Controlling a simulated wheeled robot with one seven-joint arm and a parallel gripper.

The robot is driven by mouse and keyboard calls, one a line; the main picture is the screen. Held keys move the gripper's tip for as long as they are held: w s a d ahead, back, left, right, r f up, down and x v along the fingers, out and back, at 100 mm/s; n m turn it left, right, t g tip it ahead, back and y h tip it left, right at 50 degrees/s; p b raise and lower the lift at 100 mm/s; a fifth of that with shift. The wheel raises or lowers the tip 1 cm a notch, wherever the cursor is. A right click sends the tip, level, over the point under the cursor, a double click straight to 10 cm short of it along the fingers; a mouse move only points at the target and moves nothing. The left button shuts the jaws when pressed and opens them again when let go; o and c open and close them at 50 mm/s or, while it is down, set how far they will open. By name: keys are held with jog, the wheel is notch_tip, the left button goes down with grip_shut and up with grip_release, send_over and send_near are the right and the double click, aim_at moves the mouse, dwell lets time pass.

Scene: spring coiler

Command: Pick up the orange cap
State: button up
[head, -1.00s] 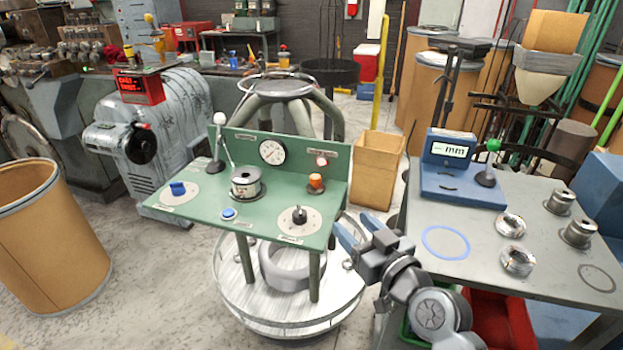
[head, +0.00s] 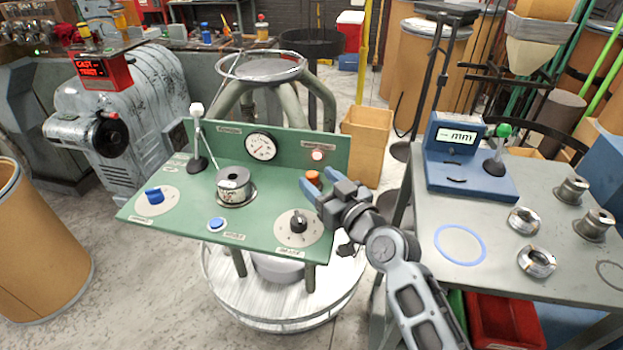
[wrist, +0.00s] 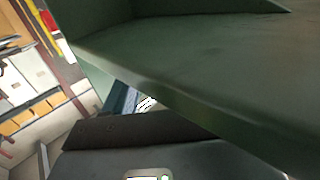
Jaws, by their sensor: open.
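The orange cap (head: 313,177) sits on the right part of the green panel table (head: 262,185), below a small red-lit button on its upright back. My gripper (head: 321,184) is open, its blue fingers at the table's right edge, overlapping the cap's lower right in the head view. I cannot tell from this view how far apart in depth they are. In the wrist view, the green table's edge (wrist: 150,85) fills the upper right and hides most of the fingers; a bit of blue finger (wrist: 122,98) shows below it. The cap does not show there.
A black knob (head: 298,222), a metal spool (head: 234,184), a blue button (head: 216,224) and a lever (head: 198,140) stand on the green table. A grey table (head: 480,270) with a blue gauge (head: 465,165) is to the right. A cardboard bin (head: 367,145) stands behind.

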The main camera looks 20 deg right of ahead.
aim_at(314, 177)
jog(key=w, duration=0.3)
jog(key=shift+w+a+f, duration=0.1)
jog(key=shift+w+a, duration=0.1)
jog(key=shift+a, duration=0.15)
grip_shut()
dwell(0.4)
